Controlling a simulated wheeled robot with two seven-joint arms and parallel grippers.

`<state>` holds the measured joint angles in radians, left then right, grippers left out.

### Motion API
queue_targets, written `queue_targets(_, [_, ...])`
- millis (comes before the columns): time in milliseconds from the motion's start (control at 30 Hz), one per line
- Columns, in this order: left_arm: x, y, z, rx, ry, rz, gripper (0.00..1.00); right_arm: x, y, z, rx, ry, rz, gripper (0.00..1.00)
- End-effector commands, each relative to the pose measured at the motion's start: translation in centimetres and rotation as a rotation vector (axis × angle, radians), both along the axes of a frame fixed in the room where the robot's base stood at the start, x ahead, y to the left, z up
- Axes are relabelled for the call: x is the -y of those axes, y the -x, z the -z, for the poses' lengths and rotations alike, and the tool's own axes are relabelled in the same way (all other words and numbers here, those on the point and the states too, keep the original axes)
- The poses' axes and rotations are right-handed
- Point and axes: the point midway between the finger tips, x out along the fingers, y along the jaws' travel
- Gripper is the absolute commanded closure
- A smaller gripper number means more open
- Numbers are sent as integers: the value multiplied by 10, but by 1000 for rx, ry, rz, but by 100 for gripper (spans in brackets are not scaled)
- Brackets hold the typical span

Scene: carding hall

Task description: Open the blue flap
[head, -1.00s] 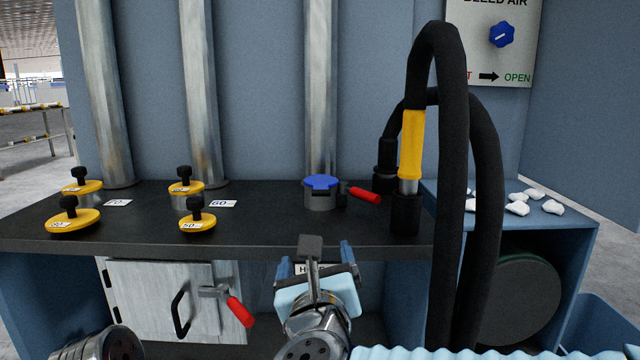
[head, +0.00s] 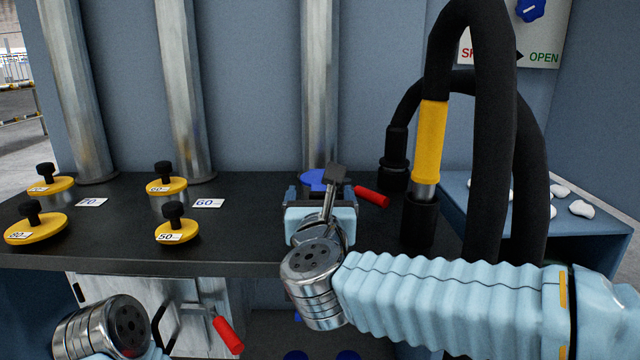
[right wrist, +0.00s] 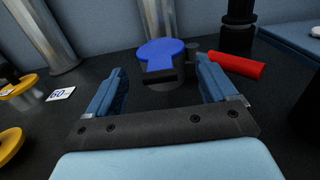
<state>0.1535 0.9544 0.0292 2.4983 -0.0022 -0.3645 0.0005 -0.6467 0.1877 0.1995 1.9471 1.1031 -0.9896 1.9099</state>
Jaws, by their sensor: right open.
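The blue flap (right wrist: 161,55) is a round lid with a squared tab toward me, closed on a short grey pipe stub on the black table. In the head view the blue flap (head: 318,179) is partly hidden behind my right gripper (head: 318,190). A red handle (right wrist: 236,65) sticks out to its right; it also shows in the head view (head: 371,196). In the right wrist view my right gripper (right wrist: 160,85) is open, its blue fingers pointing at the flap from either side, with nothing between them touching.
Yellow weights or caps with black knobs (head: 172,222) stand on the black table (head: 110,215) at left. Thick black hoses (head: 495,130) with a yellow sleeve (head: 429,140) rise close on the right. A metal pipe (head: 320,80) stands behind the flap.

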Motion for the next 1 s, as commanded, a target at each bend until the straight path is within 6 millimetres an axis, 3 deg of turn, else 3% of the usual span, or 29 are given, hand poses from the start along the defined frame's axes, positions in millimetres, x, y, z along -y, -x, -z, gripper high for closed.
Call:
queue_targets(200, [0, 0, -7, 0, 1, 1, 57, 0, -27, -1, 0, 0, 1, 15])
queue_targets(567, [0, 0, -7, 0, 1, 1, 57, 0, -32, 0, 0, 0, 0, 16])
queue_targets(1000, [0, 0, -7, 0, 1, 1, 57, 0, -31, 0, 0, 0, 0, 80])
